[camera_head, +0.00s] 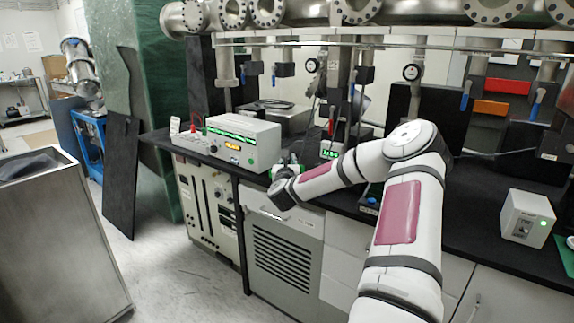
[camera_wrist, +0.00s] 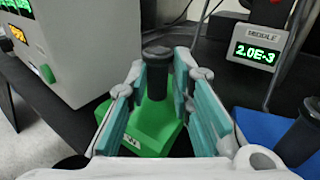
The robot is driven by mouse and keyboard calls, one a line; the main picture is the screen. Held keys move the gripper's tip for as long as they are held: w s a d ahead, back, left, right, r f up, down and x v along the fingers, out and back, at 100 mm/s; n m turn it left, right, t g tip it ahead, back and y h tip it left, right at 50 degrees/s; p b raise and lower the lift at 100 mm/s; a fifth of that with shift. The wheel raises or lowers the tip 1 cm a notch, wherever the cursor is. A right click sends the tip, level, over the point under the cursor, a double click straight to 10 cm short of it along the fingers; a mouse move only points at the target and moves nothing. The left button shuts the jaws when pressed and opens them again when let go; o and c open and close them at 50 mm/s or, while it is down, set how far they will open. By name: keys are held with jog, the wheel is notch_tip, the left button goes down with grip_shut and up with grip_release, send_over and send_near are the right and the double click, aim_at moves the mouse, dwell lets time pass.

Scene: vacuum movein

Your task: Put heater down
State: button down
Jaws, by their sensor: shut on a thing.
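The heater, a green block with a black upright knob (camera_wrist: 155,75), shows in the middle of the wrist view. My gripper (camera_wrist: 163,65) is shut on the black knob, with its teal finger pads on either side. The green base lies beyond and below the fingers. I cannot tell whether the base touches the black counter. In the head view, part of the green heater (camera_head: 282,169) shows at the end of my arm, near the counter's front edge; my wrist hides most of the gripper.
A blue block with a black knob (camera_wrist: 298,140) stands to the right; its blue part also shows in the head view (camera_head: 369,204). A grey box with green displays (camera_head: 242,143) is close left. A small display module (camera_wrist: 257,48) is behind. Counter (camera_head: 460,215) to the right is mostly clear.

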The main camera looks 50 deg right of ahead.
jog(key=shift+f, duration=0.1)
jog(key=c, duration=1.4)
grip_release()
jog(key=shift+f, duration=0.1)
